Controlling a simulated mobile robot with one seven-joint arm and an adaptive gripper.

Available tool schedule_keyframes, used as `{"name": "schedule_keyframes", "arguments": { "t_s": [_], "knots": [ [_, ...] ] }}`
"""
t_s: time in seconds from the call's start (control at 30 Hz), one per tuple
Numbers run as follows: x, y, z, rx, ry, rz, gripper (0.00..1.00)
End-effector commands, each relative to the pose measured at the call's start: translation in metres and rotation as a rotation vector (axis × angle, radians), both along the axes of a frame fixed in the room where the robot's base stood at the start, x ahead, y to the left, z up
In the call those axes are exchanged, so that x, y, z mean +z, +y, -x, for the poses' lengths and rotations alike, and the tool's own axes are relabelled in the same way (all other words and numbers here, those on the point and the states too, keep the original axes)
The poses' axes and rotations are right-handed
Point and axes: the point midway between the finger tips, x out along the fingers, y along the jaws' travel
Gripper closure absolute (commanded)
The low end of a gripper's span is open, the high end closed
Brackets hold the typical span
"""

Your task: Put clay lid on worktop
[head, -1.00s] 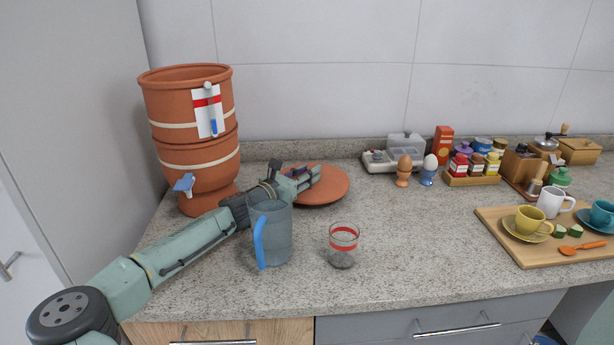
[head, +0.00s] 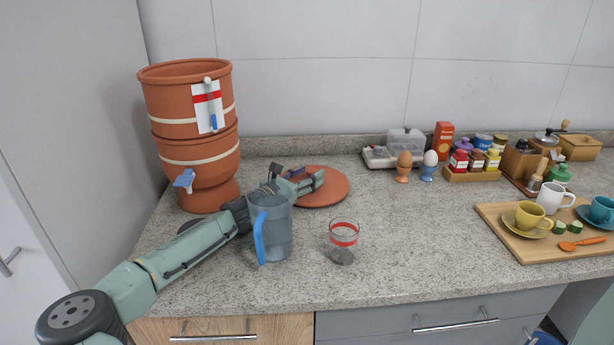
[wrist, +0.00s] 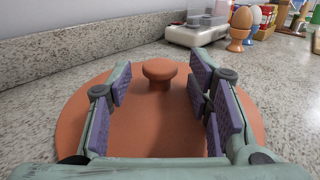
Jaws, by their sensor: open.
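The clay lid (head: 330,192) is a flat round terracotta disc lying on the granite worktop (head: 400,230), right of the clay water filter (head: 195,150). In the wrist view the clay lid (wrist: 165,125) has a round knob at its middle. My gripper (head: 302,178) is low over the lid. In the wrist view my gripper (wrist: 162,95) is open, with its purple pads on either side of the knob and apart from it. Nothing is held. The filter's top is open. My gripper hides part of the lid in the head view.
A clear jug (head: 270,228) with a blue handle stands close in front of my arm. A glass with a red band (head: 343,242) stands to its right. Egg cups (head: 403,168), spice jars and a wooden board with cups (head: 520,250) are farther right. The worktop's middle is clear.

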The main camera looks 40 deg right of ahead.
Motion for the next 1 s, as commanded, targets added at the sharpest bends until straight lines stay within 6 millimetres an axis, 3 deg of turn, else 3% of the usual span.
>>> {"name": "schedule_keyframes", "arguments": {
  "t_s": [0.33,0.4,0.8,1.0],
  "knots": [
    [0.009,0.0,0.0,0.0,0.0,0.0,0.53],
    [0.002,0.013,0.001,0.003,-0.001,0.0,0.53],
    [0.004,0.094,0.022,0.001,-0.002,-0.001,0.53],
    [0.006,0.113,0.028,-0.001,-0.001,0.0,0.53]
  ]
}}
